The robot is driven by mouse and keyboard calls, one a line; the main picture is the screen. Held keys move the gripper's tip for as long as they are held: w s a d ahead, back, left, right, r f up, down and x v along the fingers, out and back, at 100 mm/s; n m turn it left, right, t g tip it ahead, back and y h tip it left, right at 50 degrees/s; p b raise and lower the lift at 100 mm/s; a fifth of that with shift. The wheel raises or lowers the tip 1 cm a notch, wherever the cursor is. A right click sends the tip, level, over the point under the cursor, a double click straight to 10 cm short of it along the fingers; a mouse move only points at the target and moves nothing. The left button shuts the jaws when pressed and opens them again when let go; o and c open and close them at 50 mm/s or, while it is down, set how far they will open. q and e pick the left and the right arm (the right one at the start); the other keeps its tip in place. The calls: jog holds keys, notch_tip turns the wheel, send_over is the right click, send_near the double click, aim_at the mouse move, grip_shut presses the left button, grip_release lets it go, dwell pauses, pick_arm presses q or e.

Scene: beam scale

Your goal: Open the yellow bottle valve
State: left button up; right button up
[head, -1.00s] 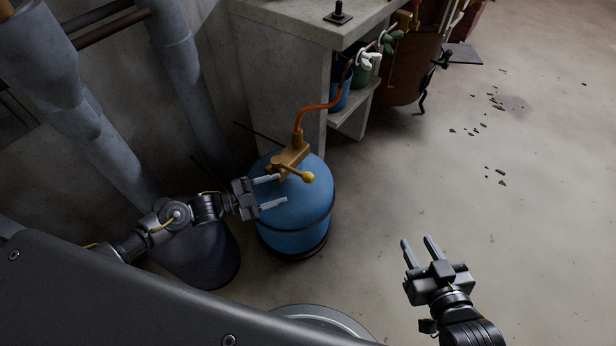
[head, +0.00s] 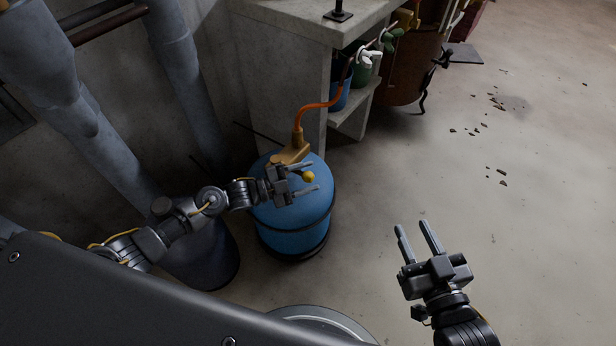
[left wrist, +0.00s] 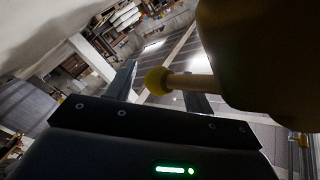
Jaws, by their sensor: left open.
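The yellow valve (head: 291,153) sits on top of the blue bottle (head: 292,226), joined to an orange hose. Its handle ends in a round yellow knob (head: 308,176). My left gripper (head: 314,176) is open over the bottle top, and the knob shows between its two fingers. The gripper hides most of the handle in the head view. In the left wrist view the knob (left wrist: 158,80) and its bar (left wrist: 190,82) lie across the gap between the fingers; I cannot tell if they touch. My right gripper (head: 415,226) is open and empty over the floor.
A concrete bench (head: 277,75) stands behind the bottle, with its shelf to the right. The orange hose (head: 318,106) rises toward it. Grey pipes (head: 180,75) stand at the left. The floor at the right is mostly clear, with small debris.

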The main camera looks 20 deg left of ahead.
pick_arm(q)
jog(key=shift+w+d, duration=0.15)
jog(key=shift+d, duration=0.1)
grip_shut()
dwell(0.3)
